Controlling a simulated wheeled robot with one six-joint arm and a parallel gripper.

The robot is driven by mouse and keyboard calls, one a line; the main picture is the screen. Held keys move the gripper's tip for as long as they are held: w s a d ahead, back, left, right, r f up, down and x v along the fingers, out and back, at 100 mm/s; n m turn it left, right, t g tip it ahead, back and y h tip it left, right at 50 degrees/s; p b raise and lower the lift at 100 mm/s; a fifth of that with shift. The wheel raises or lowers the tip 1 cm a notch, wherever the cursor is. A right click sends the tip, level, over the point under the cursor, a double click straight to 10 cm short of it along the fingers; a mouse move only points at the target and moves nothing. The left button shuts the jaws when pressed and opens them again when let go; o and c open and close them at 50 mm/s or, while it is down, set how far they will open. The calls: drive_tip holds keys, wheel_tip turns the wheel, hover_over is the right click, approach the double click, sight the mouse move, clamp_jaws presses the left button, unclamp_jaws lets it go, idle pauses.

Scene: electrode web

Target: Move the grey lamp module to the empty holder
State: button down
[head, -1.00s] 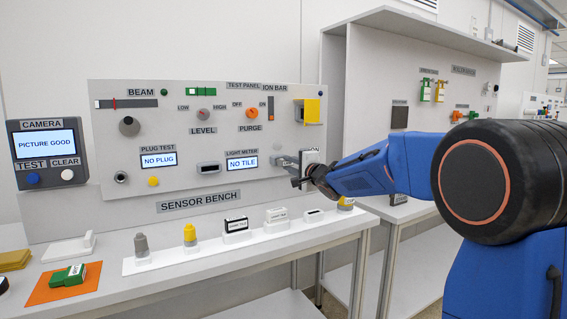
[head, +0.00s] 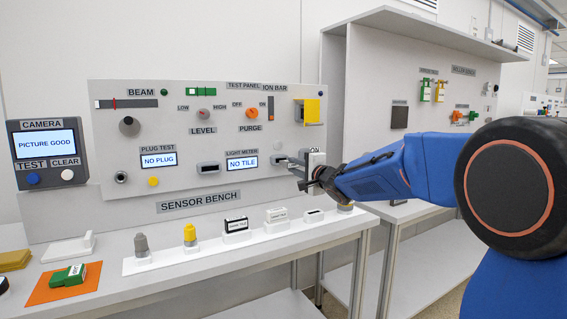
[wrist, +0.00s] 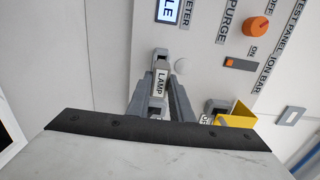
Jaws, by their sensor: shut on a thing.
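The grey lamp module (wrist: 160,82), with a white LAMP label, is between the two grey fingers of my gripper (wrist: 158,100) in the wrist view. My gripper is shut on it. In the head view my gripper (head: 290,162) is in front of the right part of the sensor bench panel, and the module is too small to tell from the fingers. In the wrist view a grey holder (wrist: 216,106) shows right of the fingers, beside a yellow flap (wrist: 241,115). Its label is partly covered, and I cannot tell whether it is empty.
The sensor bench panel (head: 225,135) carries knobs and displays. Below it, a white strip (head: 205,244) holds a grey plug, a yellow plug and tile blocks. A green block (head: 68,275) lies on an orange mat (head: 50,292). A second bench (head: 400,213) stands to the right.

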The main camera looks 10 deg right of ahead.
drive_tip(key=shift+x, duration=2.55)
idle(1.2)
drive_tip(key=c, duration=1.5)
unclamp_jaws()
drive_tip(key=shift+w, duration=0.1)
drive_tip(key=shift+v, duration=4.6)
